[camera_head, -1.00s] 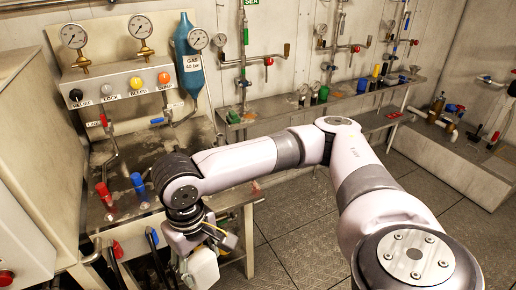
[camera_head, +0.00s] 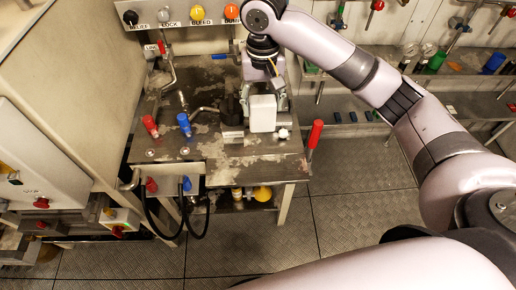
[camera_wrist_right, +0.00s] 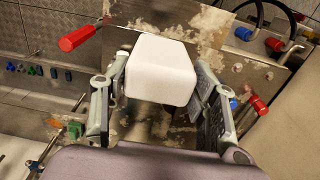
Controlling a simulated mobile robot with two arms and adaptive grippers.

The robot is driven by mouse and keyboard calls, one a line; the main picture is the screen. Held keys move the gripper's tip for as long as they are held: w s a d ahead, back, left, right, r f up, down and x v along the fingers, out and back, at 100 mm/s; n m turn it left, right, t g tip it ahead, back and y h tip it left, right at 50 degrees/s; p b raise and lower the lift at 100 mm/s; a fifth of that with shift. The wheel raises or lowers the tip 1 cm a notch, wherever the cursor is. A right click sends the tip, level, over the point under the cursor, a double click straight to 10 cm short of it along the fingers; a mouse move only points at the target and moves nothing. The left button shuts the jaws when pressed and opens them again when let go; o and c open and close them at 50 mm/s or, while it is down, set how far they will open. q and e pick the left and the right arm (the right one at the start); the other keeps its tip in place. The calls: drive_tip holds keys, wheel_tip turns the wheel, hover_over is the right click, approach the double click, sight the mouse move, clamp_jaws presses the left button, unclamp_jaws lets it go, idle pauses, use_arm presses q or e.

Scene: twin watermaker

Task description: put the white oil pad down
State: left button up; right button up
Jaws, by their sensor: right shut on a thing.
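The white oil pad (camera_head: 263,116) is a white block with rounded edges. It is at the bench's right part in the head view, and its broad face fills the middle of the right wrist view (camera_wrist_right: 161,70). My right gripper (camera_head: 264,98) reaches down from above and is shut on the pad, with a finger on either side (camera_wrist_right: 160,82). The pad is over the worn metal bench top (camera_head: 258,153); I cannot tell whether it touches it. My left gripper is not in view.
A red-handled lever (camera_head: 315,134) rises at the bench's right edge, and a small white knob (camera_head: 283,133) sits close to the pad. Red (camera_head: 150,125) and blue (camera_head: 184,124) valve handles stand left. The front of the bench top is mostly clear.

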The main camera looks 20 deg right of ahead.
sight(263, 122)
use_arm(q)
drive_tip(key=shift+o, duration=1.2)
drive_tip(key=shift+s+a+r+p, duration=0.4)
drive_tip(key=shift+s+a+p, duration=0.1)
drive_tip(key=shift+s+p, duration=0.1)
use_arm(e)
drive_tip(key=f, duration=0.7)
drive_tip(key=shift+d+f, duration=0.2)
drive_tip(key=shift+f, duration=0.15)
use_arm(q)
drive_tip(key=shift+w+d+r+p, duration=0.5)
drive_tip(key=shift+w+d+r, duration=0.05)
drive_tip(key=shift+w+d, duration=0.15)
use_arm(e)
wheel_tip(263, 122, down, 10)
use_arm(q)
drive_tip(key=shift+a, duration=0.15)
use_arm(e)
drive_tip(key=shift+f, duration=0.15)
drive_tip(key=o, duration=1)
drive_tip(key=shift+w, duration=0.1)
